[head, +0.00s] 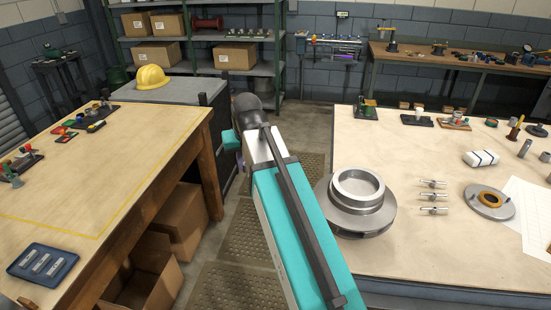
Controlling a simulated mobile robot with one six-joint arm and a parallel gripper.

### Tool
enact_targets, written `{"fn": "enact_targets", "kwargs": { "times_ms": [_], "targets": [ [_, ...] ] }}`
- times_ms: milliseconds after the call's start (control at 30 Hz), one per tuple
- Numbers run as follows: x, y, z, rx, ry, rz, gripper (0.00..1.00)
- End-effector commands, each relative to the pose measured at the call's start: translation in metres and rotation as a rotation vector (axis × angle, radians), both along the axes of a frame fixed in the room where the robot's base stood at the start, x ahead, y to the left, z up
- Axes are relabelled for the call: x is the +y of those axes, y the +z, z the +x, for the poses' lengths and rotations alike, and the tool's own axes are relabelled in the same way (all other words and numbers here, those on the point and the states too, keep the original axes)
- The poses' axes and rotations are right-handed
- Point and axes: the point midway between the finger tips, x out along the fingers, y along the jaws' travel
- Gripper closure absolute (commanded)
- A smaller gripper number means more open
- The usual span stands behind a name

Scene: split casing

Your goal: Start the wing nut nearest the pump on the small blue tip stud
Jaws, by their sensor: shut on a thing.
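My arm reaches up through the middle of the head view, and its far end is hidden behind my own links. My gripper and anything in it do not show. A silver, round, stepped metal part (357,197), which looks like the pump, sits at the left edge of the right table, partly covered by my arm. Three small silver winged pieces, which look like wing nuts, lie in a column to its right: far (432,183), middle (433,195) and near (433,209). I cannot make out a blue-tipped stud.
The right table (420,250) also holds a white bundle (481,159), a grey disc with a brass ring (490,203) and paper sheets. The left table (110,190) has a blue tray (43,262); its middle is clear. Floor mats lie between the tables.

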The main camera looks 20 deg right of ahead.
Motion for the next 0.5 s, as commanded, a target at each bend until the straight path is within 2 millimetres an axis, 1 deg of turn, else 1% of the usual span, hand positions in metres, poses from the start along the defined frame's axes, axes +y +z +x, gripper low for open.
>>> {"fn": "enact_targets", "kwargs": {
  "times_ms": [33, 200, 333, 500],
  "targets": [
    [0.010, -0.014, 0.000, -0.001, 0.021, -0.001, 1.00],
    [0.032, -0.032, -0.001, -0.003, 0.072, -0.002, 1.00],
    [0.042, -0.041, -0.001, -0.004, 0.097, -0.001, 1.00],
    [0.048, -0.044, -0.002, -0.005, 0.111, -0.002, 1.00]
  ]
}}
